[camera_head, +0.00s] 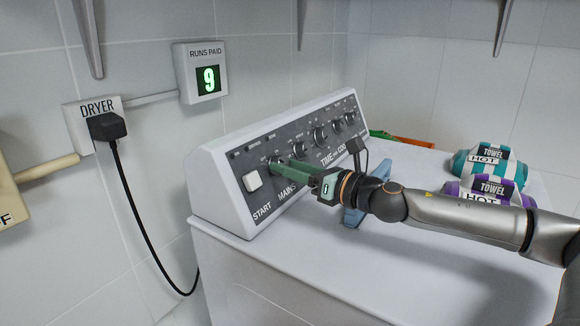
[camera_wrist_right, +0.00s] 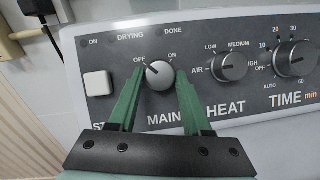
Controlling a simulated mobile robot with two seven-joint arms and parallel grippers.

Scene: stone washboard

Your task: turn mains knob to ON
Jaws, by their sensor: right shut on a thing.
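The MAINS knob (camera_wrist_right: 160,76) is a round grey knob on the dryer's dark control panel, with OFF printed at its upper left and ON at its upper right. Its dark pointer mark is towards OFF. My right gripper (camera_wrist_right: 158,88) has its two green fingers on either side of the knob, shut on it. In the head view the right gripper (camera_head: 282,168) reaches the panel from the right, and its fingers mostly hide the knob. My left gripper is not in view.
The white START button (camera_head: 252,181) is left of the knob. The HEAT knob (camera_wrist_right: 230,67) and TIME knob (camera_wrist_right: 296,60) are to its right. Two rolled towels, teal-striped (camera_head: 490,165) and purple-striped (camera_head: 485,189), lie on the dryer top. A black plug (camera_head: 107,126) is in the wall socket.

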